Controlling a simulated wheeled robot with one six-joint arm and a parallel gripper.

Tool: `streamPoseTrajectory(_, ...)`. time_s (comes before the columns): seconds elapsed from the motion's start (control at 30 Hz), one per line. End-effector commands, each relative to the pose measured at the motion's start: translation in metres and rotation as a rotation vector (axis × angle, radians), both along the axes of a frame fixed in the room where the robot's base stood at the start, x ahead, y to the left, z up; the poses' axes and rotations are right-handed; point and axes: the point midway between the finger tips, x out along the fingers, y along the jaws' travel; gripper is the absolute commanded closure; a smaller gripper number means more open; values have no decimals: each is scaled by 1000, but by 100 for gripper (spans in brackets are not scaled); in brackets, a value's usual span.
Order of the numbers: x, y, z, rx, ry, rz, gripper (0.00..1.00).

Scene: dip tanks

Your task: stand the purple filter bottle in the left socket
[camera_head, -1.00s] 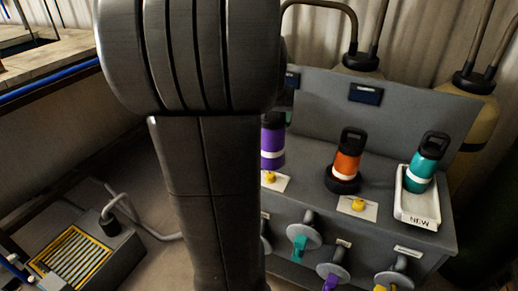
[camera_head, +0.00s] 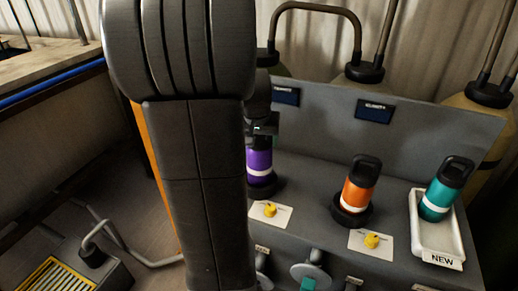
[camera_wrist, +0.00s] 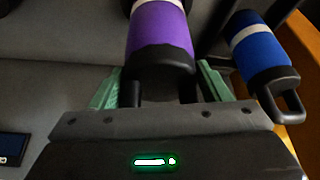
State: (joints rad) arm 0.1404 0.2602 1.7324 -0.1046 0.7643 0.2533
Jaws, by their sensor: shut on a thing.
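The purple filter bottle (camera_head: 259,160) has a white band and a dark cap, and stands about upright at the left of the grey bench, partly hidden by my arm. Its foot is at a dark ring, the left socket (camera_head: 265,190); I cannot tell whether it is fully seated. In the wrist view the purple bottle (camera_wrist: 160,40) lies between the green fingers of my gripper (camera_wrist: 160,88), which is shut on its cap end. The gripper also shows above the bottle in the head view (camera_head: 265,127).
An orange bottle (camera_head: 358,188) stands in the right socket. A teal bottle (camera_head: 441,196) stands in a white tray (camera_head: 440,258) marked NEW. A blue bottle (camera_wrist: 262,55) is close beside my gripper in the wrist view. Yellow knobs (camera_head: 270,210) and the back panel (camera_head: 430,135) are near.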

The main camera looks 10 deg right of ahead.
Motion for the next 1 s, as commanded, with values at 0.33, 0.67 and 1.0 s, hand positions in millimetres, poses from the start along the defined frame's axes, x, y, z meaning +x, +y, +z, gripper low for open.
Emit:
streamPoseTrajectory(0.33, 0, 0, -29, -1, -1, 1, 92)
streamPoseTrajectory(0.67, 0, 0, -33, 0, 1, 1, 24)
streamPoseTrajectory(1.0, 0, 0, -33, 0, 1, 1, 8)
